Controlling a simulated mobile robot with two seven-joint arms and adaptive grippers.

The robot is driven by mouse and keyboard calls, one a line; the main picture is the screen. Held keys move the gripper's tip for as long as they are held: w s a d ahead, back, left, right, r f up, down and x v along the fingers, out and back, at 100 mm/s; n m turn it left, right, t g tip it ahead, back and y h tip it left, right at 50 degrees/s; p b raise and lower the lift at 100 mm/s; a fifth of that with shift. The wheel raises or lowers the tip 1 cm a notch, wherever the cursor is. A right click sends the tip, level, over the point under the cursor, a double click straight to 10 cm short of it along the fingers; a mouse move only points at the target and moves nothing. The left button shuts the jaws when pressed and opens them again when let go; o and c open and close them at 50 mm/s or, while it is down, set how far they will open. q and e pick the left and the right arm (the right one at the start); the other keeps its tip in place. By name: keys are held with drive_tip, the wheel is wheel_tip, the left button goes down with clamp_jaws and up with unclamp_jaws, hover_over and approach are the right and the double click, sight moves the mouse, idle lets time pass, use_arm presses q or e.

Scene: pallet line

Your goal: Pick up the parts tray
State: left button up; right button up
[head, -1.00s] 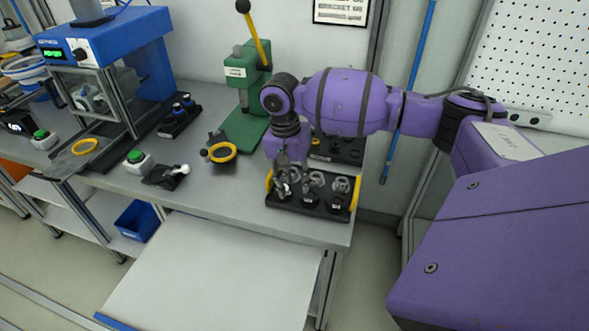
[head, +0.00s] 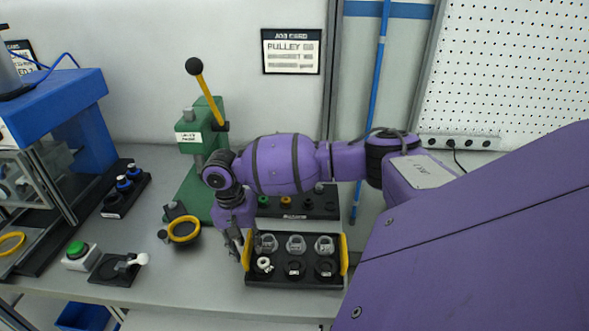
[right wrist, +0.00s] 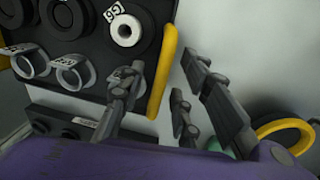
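The parts tray (head: 297,284) is a black tray with a yellow handle at each end, flat on the grey bench. It holds grey pulley-like parts in the back row and round black and white parts in front. My right gripper (head: 238,243) is at the tray's left handle (head: 246,251). In the right wrist view, its fingers (right wrist: 164,78) are spread, with the yellow handle (right wrist: 168,50) between them and a gap on the finger side away from the tray. My left gripper is not in view.
Behind the tray is another black holder (head: 290,208) with small parts. To the left stand a green lever press (head: 199,170), a black part with a yellow ring (head: 184,230), a green button box (head: 79,256) and a blue machine (head: 75,105). Bench left of the tray is partly clear.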

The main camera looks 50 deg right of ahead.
drive_tip(key=shift+f, duration=0.5)
clamp_jaws()
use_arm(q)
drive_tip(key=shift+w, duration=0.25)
use_arm(e)
drive_tip(key=shift+d, duration=0.1)
